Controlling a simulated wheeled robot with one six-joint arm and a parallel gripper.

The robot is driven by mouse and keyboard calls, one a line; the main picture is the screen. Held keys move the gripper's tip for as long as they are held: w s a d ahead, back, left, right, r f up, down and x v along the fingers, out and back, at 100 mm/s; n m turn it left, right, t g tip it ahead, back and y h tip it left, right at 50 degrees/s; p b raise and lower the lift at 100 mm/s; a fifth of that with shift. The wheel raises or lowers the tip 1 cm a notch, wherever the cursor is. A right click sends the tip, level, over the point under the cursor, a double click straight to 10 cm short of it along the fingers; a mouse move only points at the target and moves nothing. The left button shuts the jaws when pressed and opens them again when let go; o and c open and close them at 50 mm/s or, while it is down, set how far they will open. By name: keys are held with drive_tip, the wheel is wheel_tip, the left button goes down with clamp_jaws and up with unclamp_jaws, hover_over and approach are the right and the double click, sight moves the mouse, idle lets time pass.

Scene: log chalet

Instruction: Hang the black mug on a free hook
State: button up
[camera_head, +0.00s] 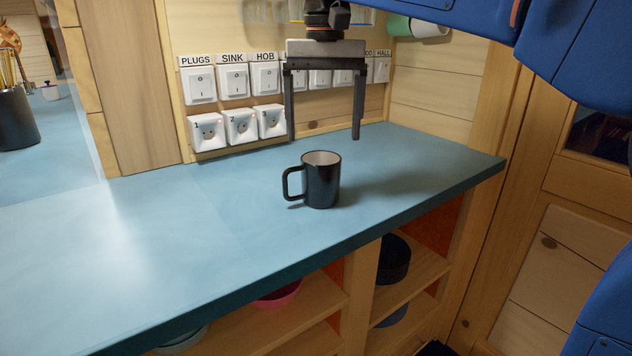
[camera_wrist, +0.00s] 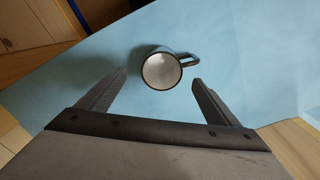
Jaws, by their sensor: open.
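The black mug (camera_head: 323,184) stands upright on the blue counter (camera_head: 215,215), its handle pointing left in the head view. In the wrist view the mug (camera_wrist: 161,70) shows from above, with a pale inside and its handle to the right. My gripper (camera_head: 325,138) is open and empty, pointing down above the counter near the mug. In the wrist view its two fingers (camera_wrist: 158,80) are spread wide, with the mug just beyond the fingertips and about between them. In the head view, a green and white mug (camera_head: 412,27) is partly visible at the top; its support is unclear.
Labelled switches (camera_head: 235,82) and sockets (camera_head: 240,125) line the back wall behind my gripper. A dark utensil pot (camera_head: 16,118) stands at far left. Open shelves below the counter hold bowls, one of them pink (camera_head: 278,293). The counter left of the mug is clear.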

sight(321, 158)
drive_tip(key=shift+a+f, duration=0.15)
drive_tip(key=shift+f, duration=1.7)
drive_tip(key=shift+a+f, duration=0.1)
drive_tip(key=shift+f, duration=1.7)
drive_tip(key=shift+c, duration=0.3)
drive_tip(key=c, duration=1.3)
drive_tip(key=shift+r, duration=0.15)
wheel_tip(321, 158, up, 10)
drive_tip(key=shift+f, duration=0.1)
